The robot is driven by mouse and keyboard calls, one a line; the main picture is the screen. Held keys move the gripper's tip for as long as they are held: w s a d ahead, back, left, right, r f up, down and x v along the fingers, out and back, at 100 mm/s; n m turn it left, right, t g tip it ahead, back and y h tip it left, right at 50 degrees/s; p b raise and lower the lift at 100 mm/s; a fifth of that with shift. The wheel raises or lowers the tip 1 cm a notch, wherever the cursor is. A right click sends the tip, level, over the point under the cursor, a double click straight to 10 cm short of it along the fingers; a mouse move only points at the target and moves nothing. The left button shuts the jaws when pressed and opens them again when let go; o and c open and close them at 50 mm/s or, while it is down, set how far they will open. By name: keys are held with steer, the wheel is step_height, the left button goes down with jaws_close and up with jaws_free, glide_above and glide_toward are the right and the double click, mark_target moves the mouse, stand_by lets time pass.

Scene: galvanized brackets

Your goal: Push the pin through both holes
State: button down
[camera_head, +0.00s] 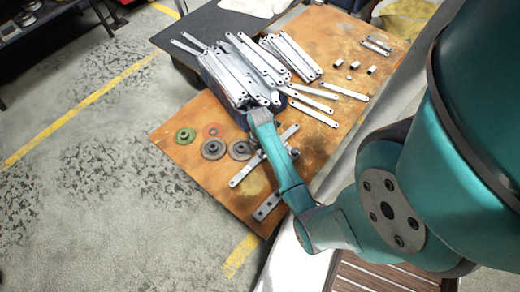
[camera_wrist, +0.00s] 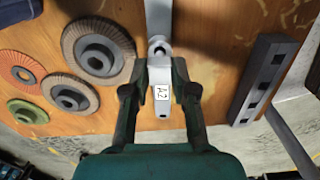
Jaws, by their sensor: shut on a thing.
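My gripper (camera_wrist: 159,78) has its two fingers on either side of a light grey bracket (camera_wrist: 162,104) tagged "A2" and appears shut on it. The bracket has a hole near its lower end in the wrist view. Just beyond the fingertips, a round feature (camera_wrist: 159,48) sits on the grey strip; I cannot tell whether it is a pin or a hole. In the camera_head view, a strip bracket (camera_head: 241,177) lies diagonally on the bench, its middle hidden behind my arm. My fingers are hidden there. I cannot clearly identify the pin.
Abrasive discs (camera_head: 213,148) lie left of my arm; a green one (camera_head: 185,136) is near the edge. A bar with square holes (camera_wrist: 262,80) lies to the right in the wrist view. A large bracket pile (camera_head: 240,70) and small metal pieces (camera_head: 352,65) occupy the far bench.

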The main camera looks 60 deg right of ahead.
steer(key=shift+f, duration=1.65)
stand_by(0.7)
steer(key=c, duration=0.8)
jaws_free()
steer(key=shift+c, duration=0.2)
step_height(320, 180, up, 12)
